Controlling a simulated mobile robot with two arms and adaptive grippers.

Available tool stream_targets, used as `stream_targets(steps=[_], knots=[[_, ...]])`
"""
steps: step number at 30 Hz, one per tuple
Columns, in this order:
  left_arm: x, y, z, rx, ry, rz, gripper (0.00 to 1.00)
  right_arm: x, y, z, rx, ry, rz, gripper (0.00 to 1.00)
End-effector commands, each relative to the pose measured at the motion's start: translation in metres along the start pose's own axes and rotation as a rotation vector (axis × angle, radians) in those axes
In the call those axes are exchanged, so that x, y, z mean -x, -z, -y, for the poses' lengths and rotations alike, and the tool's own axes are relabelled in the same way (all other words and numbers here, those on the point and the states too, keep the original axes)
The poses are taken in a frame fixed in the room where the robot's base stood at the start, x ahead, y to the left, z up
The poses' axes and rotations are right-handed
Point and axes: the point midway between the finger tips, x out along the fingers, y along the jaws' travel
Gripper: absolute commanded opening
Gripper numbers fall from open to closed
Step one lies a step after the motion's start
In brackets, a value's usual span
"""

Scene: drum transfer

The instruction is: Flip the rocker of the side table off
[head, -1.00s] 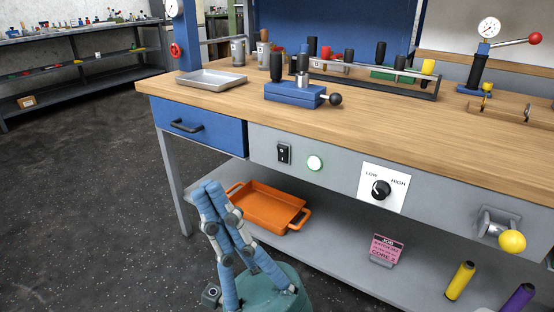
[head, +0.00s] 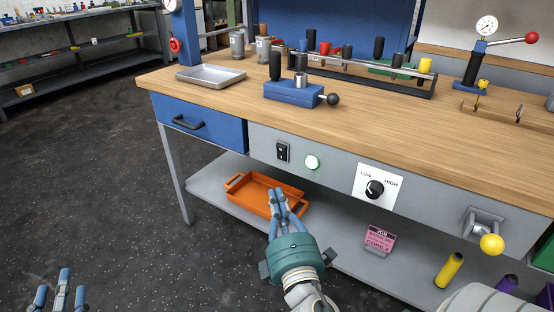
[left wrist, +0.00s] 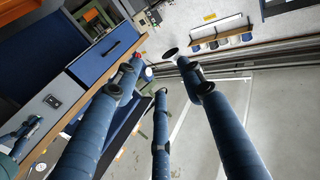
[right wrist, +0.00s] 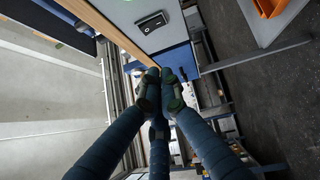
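The black rocker (head: 283,152) is on the grey front panel of the wood-topped table (head: 400,130), between the blue drawer and a round lamp. It also shows in the left wrist view (left wrist: 52,101) and the right wrist view (right wrist: 152,22). Which side is pressed is too small to tell. My right gripper (head: 281,194) is in front of the table, below the rocker in the picture and apart from it. Its fingertips meet with nothing between them in the right wrist view (right wrist: 163,88). My left gripper (head: 60,285) is low at the left, its fingers spread and empty (left wrist: 160,82).
A LOW/HIGH knob (head: 374,189) and yellow-ended lever (head: 491,244) are further right. An orange tray (head: 250,192) sits on the lower shelf, behind my right gripper. Open floor lies to the left.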

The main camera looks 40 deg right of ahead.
Motion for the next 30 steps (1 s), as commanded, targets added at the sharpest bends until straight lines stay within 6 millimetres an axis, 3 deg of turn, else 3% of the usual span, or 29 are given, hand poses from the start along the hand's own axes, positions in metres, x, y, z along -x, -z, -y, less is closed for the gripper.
stream_targets(steps=[7,14,21,30], knots=[[0.000,-0.005,0.001,-0.001,0.001,0.026,0.40,-0.013,0.001,-0.002,-0.003,-0.003,-0.002,0.00],[0.002,-0.018,0.002,-0.002,0.004,0.081,0.40,-0.059,0.000,-0.003,-0.001,-0.006,-0.001,0.00],[0.000,-0.004,0.000,-0.001,0.001,0.016,0.40,-0.107,-0.003,-0.001,0.001,-0.004,0.000,0.00],[-0.001,0.016,-0.002,0.002,-0.004,-0.073,0.40,-0.127,-0.026,0.000,-0.002,-0.002,-0.002,0.00]])
